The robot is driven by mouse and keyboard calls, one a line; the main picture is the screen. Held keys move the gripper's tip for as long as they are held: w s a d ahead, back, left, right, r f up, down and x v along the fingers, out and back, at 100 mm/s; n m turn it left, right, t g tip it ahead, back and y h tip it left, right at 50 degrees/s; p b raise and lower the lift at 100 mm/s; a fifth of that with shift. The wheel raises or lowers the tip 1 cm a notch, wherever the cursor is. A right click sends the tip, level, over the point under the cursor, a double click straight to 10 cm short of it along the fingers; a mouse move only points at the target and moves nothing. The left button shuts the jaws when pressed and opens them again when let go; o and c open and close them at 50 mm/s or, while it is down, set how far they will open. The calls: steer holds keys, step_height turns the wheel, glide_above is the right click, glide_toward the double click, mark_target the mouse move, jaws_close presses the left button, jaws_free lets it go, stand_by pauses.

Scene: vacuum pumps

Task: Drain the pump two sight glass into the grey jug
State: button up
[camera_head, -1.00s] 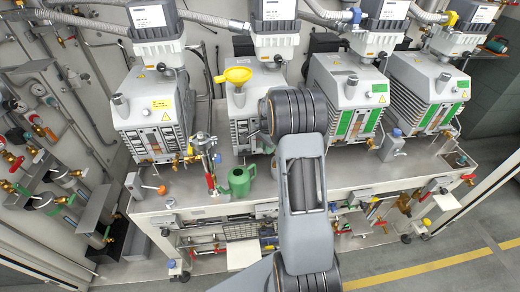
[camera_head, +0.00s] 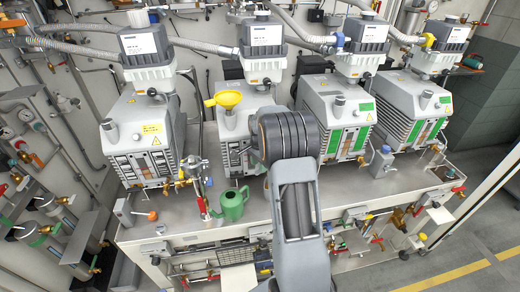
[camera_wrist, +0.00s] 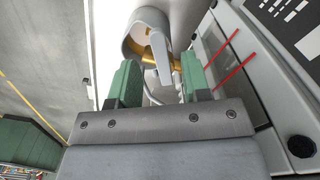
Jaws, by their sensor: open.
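Pump two (camera_head: 232,122), second from the left, has a yellow funnel (camera_head: 229,99) on top. My arm covers much of its right side in the head view, and my gripper is hidden there. In the wrist view my gripper (camera_wrist: 168,82) is open, its two green fingers apart. Just beyond and between them are a brass fitting with a grey lever (camera_wrist: 157,50) and a round grey vessel (camera_wrist: 133,33), which may be the grey jug. I cannot tell whether a finger touches the lever. A dark sight glass (camera_wrist: 218,52) with two red marks is right of the fingers.
A green jug (camera_head: 231,204) stands on the bench left of my arm. A grey and blue item (camera_head: 382,160) stands on the right. Other pumps flank pump two. Valves and pipes line the left wall. Open floor (camera_head: 440,262) is at the lower right.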

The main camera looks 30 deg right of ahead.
step_height(320, 180, up, 11)
steer(key=shift+r, duration=0.15)
steer(key=shift+c, duration=0.2)
